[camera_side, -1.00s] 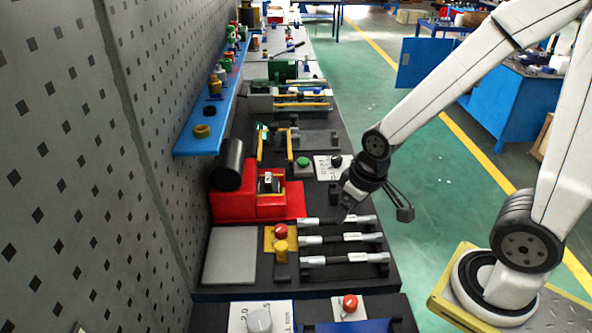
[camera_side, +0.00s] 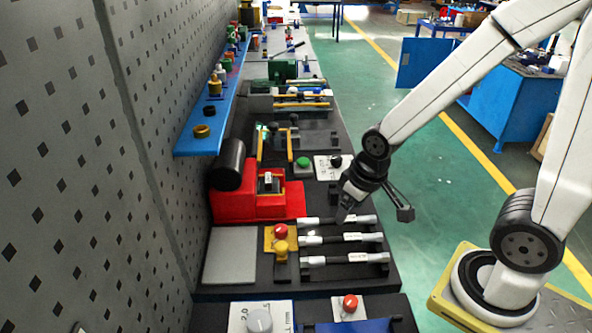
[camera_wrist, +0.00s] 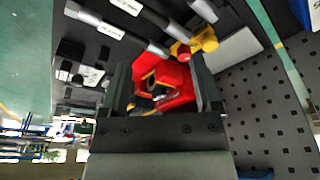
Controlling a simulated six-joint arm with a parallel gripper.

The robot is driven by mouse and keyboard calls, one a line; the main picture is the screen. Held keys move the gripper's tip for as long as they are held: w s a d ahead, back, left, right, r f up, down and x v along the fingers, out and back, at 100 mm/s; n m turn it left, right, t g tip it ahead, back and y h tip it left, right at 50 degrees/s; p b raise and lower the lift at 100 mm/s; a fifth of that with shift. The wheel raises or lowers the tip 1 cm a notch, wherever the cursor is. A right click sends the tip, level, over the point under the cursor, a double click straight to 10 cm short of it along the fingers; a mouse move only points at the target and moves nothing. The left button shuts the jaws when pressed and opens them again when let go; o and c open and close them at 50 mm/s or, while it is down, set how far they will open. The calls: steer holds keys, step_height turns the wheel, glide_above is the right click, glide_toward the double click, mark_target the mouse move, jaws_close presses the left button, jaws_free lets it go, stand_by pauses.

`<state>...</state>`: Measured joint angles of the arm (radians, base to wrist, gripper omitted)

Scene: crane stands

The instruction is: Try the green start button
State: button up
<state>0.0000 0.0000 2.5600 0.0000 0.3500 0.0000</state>
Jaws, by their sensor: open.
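The green start button (camera_side: 303,162) sits on a dark base on the bench, left of a white label plate (camera_side: 328,167) with a black knob (camera_side: 336,160). My gripper (camera_side: 372,213) is open and empty. In the side view it is nearer the camera and to the right of the button, close to the far end of the silver-and-black bars. In the wrist view my gripper (camera_wrist: 164,75) has its two fingers apart, with the red machine showing between them. I cannot make out the green button in the wrist view; the left finger may hide it.
A red machine (camera_side: 235,205) with a black cylinder stands left of my gripper. Several silver-and-black bars (camera_side: 345,238) and a red button (camera_side: 281,230) on a yellow plate lie nearer the camera. A blue shelf (camera_side: 208,118) runs along the wall.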

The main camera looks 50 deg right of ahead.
steer(key=shift+w, duration=0.15)
steer(key=c, duration=0.9)
steer(key=shift+w, duration=0.3)
jaws_close()
steer(key=w+d+r+m+t+h, duration=0.1)
steer(key=w+d+m+t, duration=0.25)
steer(key=w, duration=0.65)
steer(key=w+d+m+t+h, duration=0.25)
steer(key=w+d, duration=0.25)
steer(key=w, duration=0.4)
steer(key=w+d+f+m+g+h, duration=0.1)
steer(key=w+d+m+h, duration=0.1)
steer(key=d, duration=0.5)
steer(key=shift+w+f+m+h, duration=0.15)
steer(key=shift+w+m+h, duration=0.2)
steer(key=shift+w+m, duration=0.25)
steer(key=shift+s, duration=0.1)
